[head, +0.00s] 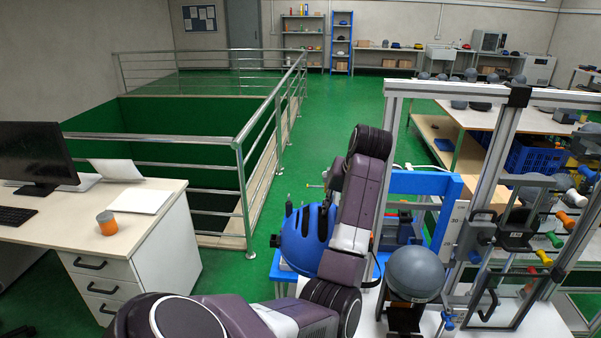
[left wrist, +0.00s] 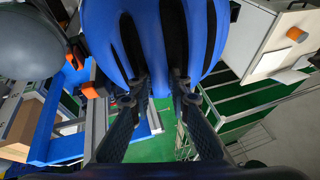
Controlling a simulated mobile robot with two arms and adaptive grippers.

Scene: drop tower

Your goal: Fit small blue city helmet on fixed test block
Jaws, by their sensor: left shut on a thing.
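The blue city helmet (head: 303,240) is left of the grey domed test block (head: 415,273) in the head view, partly hidden by my left arm. The helmet fills the upper middle of the left wrist view (left wrist: 155,35). My left gripper (left wrist: 158,102) is shut on the helmet, its two fingers at the helmet's near edge by the dark vents. A grey dome, seemingly the test block, shows at the upper left of the left wrist view (left wrist: 30,38), apart from the helmet. The block is bare, on a dark stand. My right gripper is not in view.
A metal-profile frame (head: 488,185) with clamps and coloured handles stands just right of the block. A blue frame (head: 425,183) is behind it. A white desk (head: 155,215) with an orange-grey cup (head: 107,223) and a railing (head: 240,175) are at left.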

